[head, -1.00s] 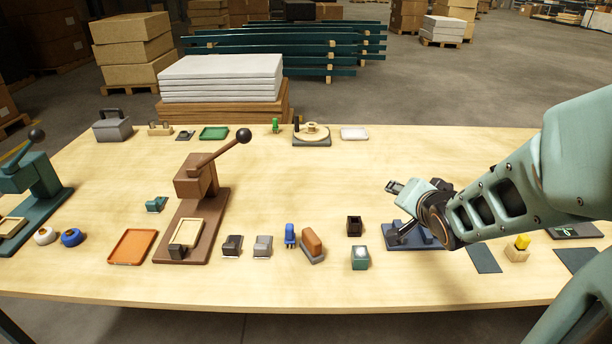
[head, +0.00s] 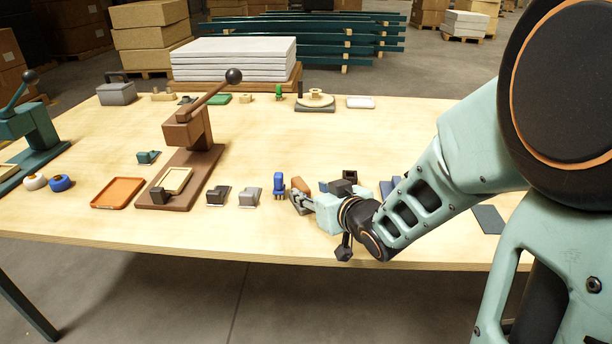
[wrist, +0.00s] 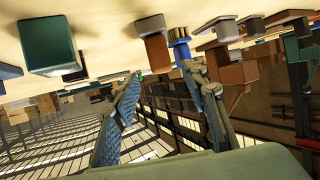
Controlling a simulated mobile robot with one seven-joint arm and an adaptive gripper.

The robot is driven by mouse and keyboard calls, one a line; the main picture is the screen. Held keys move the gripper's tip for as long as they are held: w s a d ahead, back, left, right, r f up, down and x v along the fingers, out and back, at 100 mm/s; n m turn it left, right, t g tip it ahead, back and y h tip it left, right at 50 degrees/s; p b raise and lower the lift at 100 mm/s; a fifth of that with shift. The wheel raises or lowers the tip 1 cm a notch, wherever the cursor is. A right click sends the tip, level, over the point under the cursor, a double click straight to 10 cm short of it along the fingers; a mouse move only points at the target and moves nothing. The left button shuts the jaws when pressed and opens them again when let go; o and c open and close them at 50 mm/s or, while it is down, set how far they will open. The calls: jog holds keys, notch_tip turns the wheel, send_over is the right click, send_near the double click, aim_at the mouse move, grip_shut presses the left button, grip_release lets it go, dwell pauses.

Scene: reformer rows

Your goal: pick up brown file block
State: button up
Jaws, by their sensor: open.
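The brown file block, an orange-brown block on a grey base, stands near the table's front middle. In the head view the brown file block (head: 299,184) is partly hidden behind my gripper (head: 297,199). In the wrist view, which looks upside down, the brown file block (wrist: 157,50) appears beyond and between the two fingertips. My gripper (wrist: 165,75) is open with nothing between its fingers. It is close to the block, but I cannot tell whether it touches it.
A blue item (head: 279,183) stands just left of the block. Two small clamp-like tools, black (head: 218,195) and grey (head: 249,196), lie further left, by the brown press (head: 187,140). A green block (wrist: 47,45) is near my gripper.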

aim_at(301, 189)
jog(key=shift+x, duration=0.85)
jog(key=b+x, duration=0.1)
jog(key=x, duration=0.3)
jog(key=shift+s+a+f+b, duration=0.1)
jog(key=shift+a+f+b, duration=0.1)
jog(key=shift+f+b, duration=0.15)
jog(key=shift+w+a, duration=0.2)
jog(key=shift+w, duration=0.2)
grip_shut()
